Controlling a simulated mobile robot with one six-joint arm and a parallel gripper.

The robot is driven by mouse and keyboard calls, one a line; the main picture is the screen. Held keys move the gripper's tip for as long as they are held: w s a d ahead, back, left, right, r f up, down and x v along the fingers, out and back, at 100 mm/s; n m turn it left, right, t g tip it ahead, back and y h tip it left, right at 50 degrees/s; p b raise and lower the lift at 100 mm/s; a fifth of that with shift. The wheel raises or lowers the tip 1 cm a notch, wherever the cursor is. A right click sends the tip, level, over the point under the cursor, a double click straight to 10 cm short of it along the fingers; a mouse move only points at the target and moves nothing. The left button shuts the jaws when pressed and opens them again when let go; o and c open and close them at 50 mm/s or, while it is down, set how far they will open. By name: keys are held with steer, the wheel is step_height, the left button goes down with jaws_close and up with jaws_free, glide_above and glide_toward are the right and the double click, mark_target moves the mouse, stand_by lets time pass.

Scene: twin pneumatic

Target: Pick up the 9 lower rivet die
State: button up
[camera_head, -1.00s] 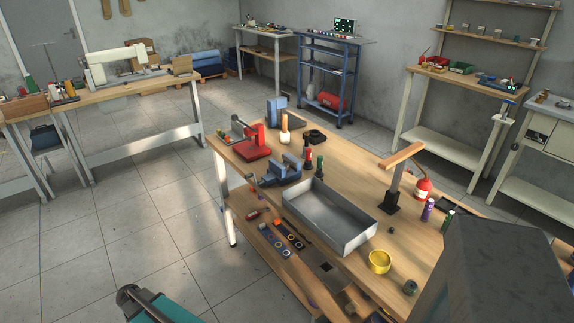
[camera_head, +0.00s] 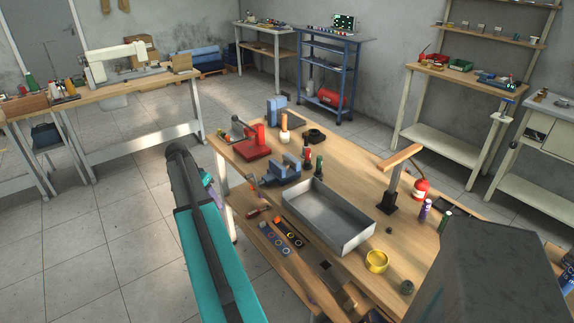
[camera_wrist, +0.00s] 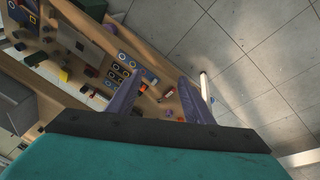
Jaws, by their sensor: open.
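I cannot single out the 9 lower rivet die by any mark. Small ring-shaped pieces sit on a blue holder strip (camera_head: 272,238) and a darker strip (camera_head: 289,233) at the bench's lower front level. A blue holder with rings also shows in the wrist view (camera_wrist: 122,73), beyond the left finger. My gripper (camera_wrist: 160,98) is open, with its two purple fingers spread and nothing between them. It hangs in the air to the left of the bench; in the head view it is mostly hidden behind my teal arm.
A grey metal tray (camera_head: 327,225) stands on the wooden bench, beside a blue vise (camera_head: 281,172). A red tool (camera_head: 254,144) and a yellow bowl (camera_head: 377,261) are also on the bench. The tiled floor (camera_head: 100,230) to the left is clear.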

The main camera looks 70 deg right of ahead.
steer(key=s+d+r+m, duration=0.3)
steer(key=s+d+r, duration=0.2)
steer(key=d+r, duration=0.55)
steer(key=s+d+r+m+p, duration=0.1)
steer(key=s+d+r, duration=0.3)
steer(key=s, duration=0.3)
steer(key=s+d+r+m+h, duration=0.1)
steer(key=s+d+r+m, duration=0.1)
steer(key=s+d+r, duration=0.2)
step_height(320, 180, up, 3)
steer(key=s, duration=0.2)
steer(key=shift+s+f+p, duration=0.2)
steer(key=shift+s+p, duration=0.15)
steer(key=shift+f, duration=0.1)
steer(key=p, duration=0.2)
glide_above(285, 164)
steer(key=w+a, duration=0.1)
steer(key=a, duration=0.1)
steer(key=shift+w+a+f, duration=0.1)
steer(key=shift+f, duration=1.85)
steer(key=shift+a+f, duration=0.1)
steer(key=shift+f, duration=1.85)
steer(key=shift+p+x, duration=1.15)
steer(key=shift+x, duration=1.45)
jaws_close()
